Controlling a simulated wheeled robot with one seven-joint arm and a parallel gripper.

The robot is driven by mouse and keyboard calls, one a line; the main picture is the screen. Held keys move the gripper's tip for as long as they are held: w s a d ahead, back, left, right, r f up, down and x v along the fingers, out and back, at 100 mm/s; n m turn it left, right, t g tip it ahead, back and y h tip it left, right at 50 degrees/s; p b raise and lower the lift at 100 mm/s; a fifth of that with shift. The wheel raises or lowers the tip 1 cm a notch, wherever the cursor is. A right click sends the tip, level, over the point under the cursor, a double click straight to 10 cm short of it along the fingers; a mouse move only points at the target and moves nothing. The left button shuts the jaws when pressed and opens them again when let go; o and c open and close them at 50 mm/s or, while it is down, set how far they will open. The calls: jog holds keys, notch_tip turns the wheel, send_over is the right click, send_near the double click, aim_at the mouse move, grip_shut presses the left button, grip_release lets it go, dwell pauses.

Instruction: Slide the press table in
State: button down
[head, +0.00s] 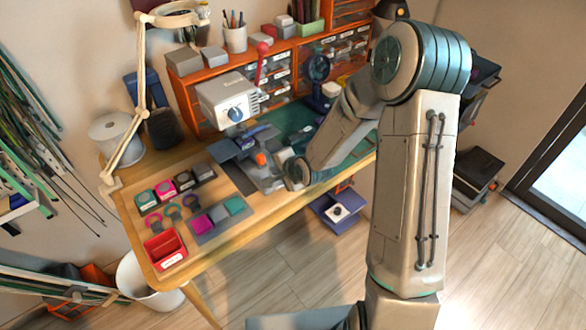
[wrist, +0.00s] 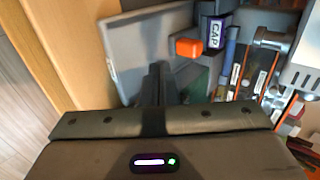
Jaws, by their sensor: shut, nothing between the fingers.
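The press (head: 228,100) is a pale grey box with a blue knob, standing over the back middle of the wooden workbench. The press table looks like the grey plate (head: 267,180) below and in front of it, with an orange block (head: 261,159) on it. In the wrist view the grey plate (wrist: 120,62) lies under my fingers, and the orange block (wrist: 188,47) is ahead and to the right. My gripper (wrist: 158,75) is shut and empty, its dark fingers close over or against the plate. I cannot tell if they touch. It also shows in the head view (head: 285,170), at the plate's right side.
A dark block marked CAP (wrist: 213,32) stands beside the orange block. Coloured blocks (head: 218,215), a red tray (head: 165,248) and a lamp (head: 143,110) occupy the bench's left part. Orange drawers (head: 285,75) line the back. Bare wood lies along the front edge.

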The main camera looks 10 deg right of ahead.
jog(key=p+v, duration=0.1)
jog(key=v, duration=0.8)
jog(key=shift+s+r+p, duration=0.2)
jog(key=shift+r+p, duration=0.05)
jog(key=shift+p, duration=0.1)
